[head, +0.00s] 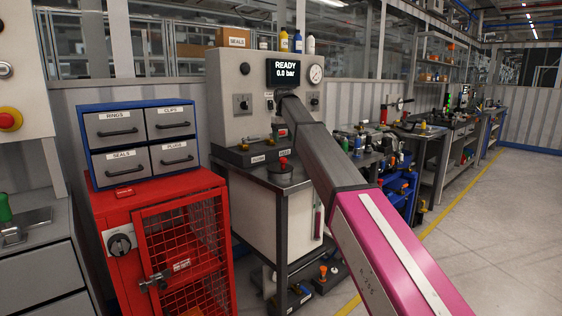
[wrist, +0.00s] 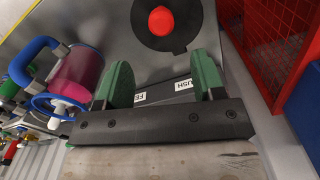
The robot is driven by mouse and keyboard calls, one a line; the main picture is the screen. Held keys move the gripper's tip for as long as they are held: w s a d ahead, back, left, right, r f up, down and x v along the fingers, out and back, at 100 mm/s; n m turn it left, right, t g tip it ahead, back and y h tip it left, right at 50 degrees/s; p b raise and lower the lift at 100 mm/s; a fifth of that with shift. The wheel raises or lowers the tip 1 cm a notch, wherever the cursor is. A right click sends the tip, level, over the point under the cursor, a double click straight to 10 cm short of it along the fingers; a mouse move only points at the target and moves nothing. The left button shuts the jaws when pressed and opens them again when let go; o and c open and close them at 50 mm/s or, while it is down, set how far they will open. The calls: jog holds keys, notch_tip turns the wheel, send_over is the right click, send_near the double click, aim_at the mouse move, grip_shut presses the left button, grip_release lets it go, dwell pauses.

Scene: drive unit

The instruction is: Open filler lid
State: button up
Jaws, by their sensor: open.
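The filler lid appears to be the dark round cap with a red knob (head: 283,165) on the steel top of the white cabinet (head: 275,205). In the wrist view the red knob (wrist: 161,20) sits on its black disc at the top of the picture, beyond my fingertips. The cap looks flat on the metal top. My gripper (wrist: 163,82) has two green fingers spread apart with nothing between them. Behind the gap is a dark block with partly hidden labels. In the head view my arm hides most of the gripper, near the control panel.
A panel (head: 235,95) with a "READY 0.0 bar" display and gauge stands behind the cap. A red mesh cabinet (head: 180,245) with labelled drawers is at left. The wrist view shows a pink container (wrist: 82,75) with a blue handle left of the fingers. Open floor lies right.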

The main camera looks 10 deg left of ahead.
aim_at(283, 160)
notch_tip(283, 160, down, 10)
jog(key=shift+a+f, duration=0.15)
jog(key=shift+f, duration=0.1)
dwell(0.4)
grip_shut()
jog(key=shift+w, duration=0.15)
